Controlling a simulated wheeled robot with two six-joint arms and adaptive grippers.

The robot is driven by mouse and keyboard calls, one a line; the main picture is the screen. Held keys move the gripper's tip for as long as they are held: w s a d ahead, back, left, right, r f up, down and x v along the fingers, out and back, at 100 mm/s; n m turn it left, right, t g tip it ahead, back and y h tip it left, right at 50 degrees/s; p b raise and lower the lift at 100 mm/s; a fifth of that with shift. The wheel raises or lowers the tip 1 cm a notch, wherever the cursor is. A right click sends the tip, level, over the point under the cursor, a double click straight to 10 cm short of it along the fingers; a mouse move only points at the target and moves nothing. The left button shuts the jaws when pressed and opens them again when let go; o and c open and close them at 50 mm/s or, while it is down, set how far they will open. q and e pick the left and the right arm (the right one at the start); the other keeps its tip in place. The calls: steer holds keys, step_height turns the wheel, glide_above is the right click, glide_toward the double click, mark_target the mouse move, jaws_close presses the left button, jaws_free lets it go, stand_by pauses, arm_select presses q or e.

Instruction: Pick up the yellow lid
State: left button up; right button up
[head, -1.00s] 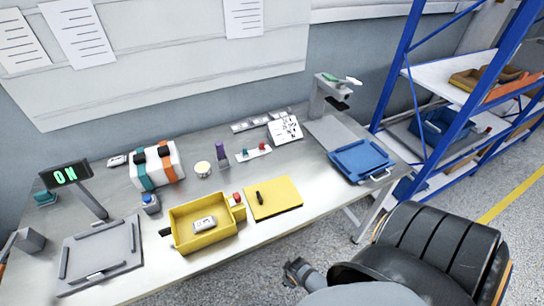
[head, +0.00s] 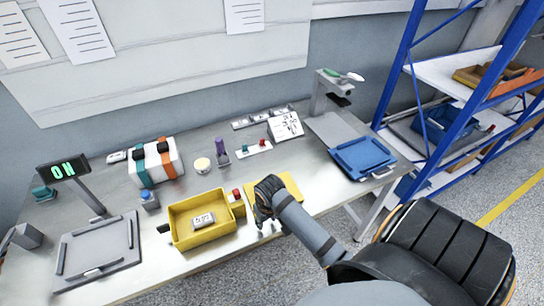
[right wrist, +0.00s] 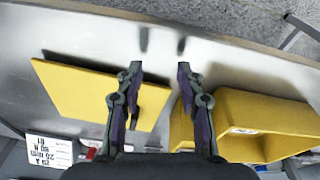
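The yellow lid (head: 291,186) is a flat yellow plate lying on the workbench, right of the yellow box (head: 186,243). My right gripper (head: 263,226) is over the lid's left front part and hides much of it in the head view. In the right wrist view the lid (right wrist: 85,88) lies mostly left of the fingers, with one edge behind the left finger. A dark handle on it shows beside that finger. The right gripper (right wrist: 160,70) is open, with bare bench between its fingertips. The yellow box also shows on the right there (right wrist: 265,112). My left gripper is not in view.
A small labelled device (head: 203,219) lies in the yellow box. A blue tray (head: 362,158) is at the bench's right end, a grey fixture (head: 128,259) at the left. A display (head: 62,169) reads ON.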

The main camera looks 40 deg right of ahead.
steer(key=shift+m+g, duration=0.7)
steer(key=shift+m, duration=0.2)
steer(key=w+d+r, duration=0.1)
steer(key=w+r, duration=0.1)
steer(key=w+d+r, duration=0.1)
steer(key=w+r, duration=0.1)
steer(key=w, duration=0.1)
steer(key=w+d+r, duration=0.1)
steer(key=w+r, duration=0.1)
steer(key=shift+w+d, duration=0.25)
steer(key=shift+w, duration=0.05)
step_height(320, 180, up, 4)
steer(key=w+d+m, duration=0.1)
steer(key=w+d, duration=0.1)
steer(key=w, duration=0.1)
steer(key=shift+g+y, duration=0.3)
steer(key=f+b, duration=0.6)
steer(key=shift+s+a, duration=0.1)
steer(key=shift+a, duration=0.15)
steer(key=f+b, duration=0.4)
steer(key=b, duration=0.1)
steer(key=shift+w+f, duration=0.3)
steer(key=shift+f, duration=0.05)
steer(key=shift+r, duration=0.25)
steer(key=shift+c, duration=0.4)
jaws_close()
